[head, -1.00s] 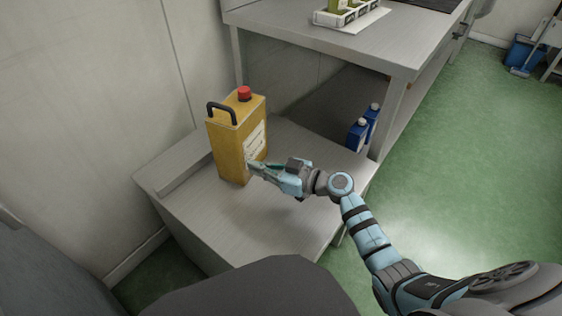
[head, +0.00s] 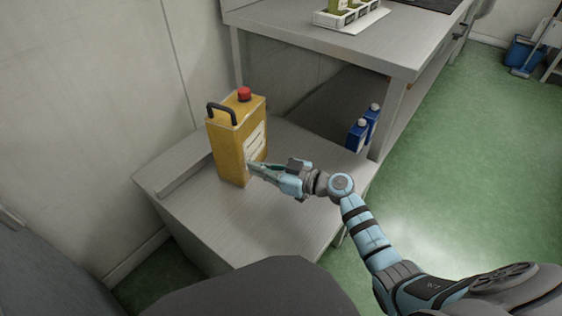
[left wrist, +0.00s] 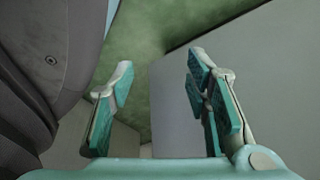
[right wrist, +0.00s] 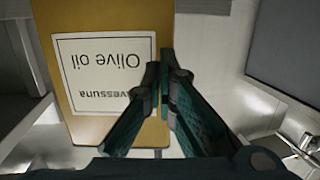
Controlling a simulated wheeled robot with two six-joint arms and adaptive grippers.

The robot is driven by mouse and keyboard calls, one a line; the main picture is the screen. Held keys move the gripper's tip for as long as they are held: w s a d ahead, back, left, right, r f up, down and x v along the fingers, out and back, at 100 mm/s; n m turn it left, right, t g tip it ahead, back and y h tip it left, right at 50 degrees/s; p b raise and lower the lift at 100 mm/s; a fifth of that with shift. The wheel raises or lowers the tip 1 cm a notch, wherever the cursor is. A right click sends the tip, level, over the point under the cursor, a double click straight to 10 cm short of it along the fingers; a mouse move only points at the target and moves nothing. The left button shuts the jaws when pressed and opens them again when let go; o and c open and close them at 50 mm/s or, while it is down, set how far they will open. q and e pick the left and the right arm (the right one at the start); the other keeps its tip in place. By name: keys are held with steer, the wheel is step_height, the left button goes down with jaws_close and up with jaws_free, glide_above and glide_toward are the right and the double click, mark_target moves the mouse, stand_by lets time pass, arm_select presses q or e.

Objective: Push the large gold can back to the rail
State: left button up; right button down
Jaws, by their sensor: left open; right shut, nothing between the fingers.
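The large gold can (head: 230,151) stands upright on a low metal bench (head: 255,228), with a red cap, a dark handle and a white label. Its label, reading "Olive oil", faces my right gripper and shows upside down in the right wrist view (right wrist: 95,60). The raised rail (head: 180,172) runs along the bench's wall side, to the left of the can. My right gripper (head: 250,167) is shut and empty, its fingertips at the can's label side; I cannot tell whether they touch. My left gripper (left wrist: 160,85) is open and empty, seen only in the left wrist view.
A taller metal table (head: 330,45) stands behind, with a white tray (head: 350,17) holding items on top. Blue bottles (head: 357,135) stand at the bench's far right. The bench's front part is bare. Green floor (head: 450,170) lies open to the right.

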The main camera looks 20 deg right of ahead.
mark_target(244, 161)
steer(key=shift+w, duration=0.1)
steer(key=shift+r+b+x, duration=0.2)
steer(key=shift+b+x, duration=0.5)
steer(key=shift+x, duration=0.45)
steer(key=shift+r+b+x, duration=0.2)
steer(key=shift+b+x, duration=0.5)
steer(key=shift+x, duration=0.5)
steer(key=shift+r+b+x, duration=0.15)
steer(key=shift+b+x, duration=0.55)
steer(key=shift+x, duration=0.45)
steer(key=shift+d, duration=0.1)
steer(key=v, duration=0.4)
steer(key=f+v, duration=0.1)
steer(key=v, duration=0.1)
steer(key=shift+s+d+r, duration=0.1)
steer(key=shift+s+d, duration=0.1)
steer(key=shift+s, duration=0.15)
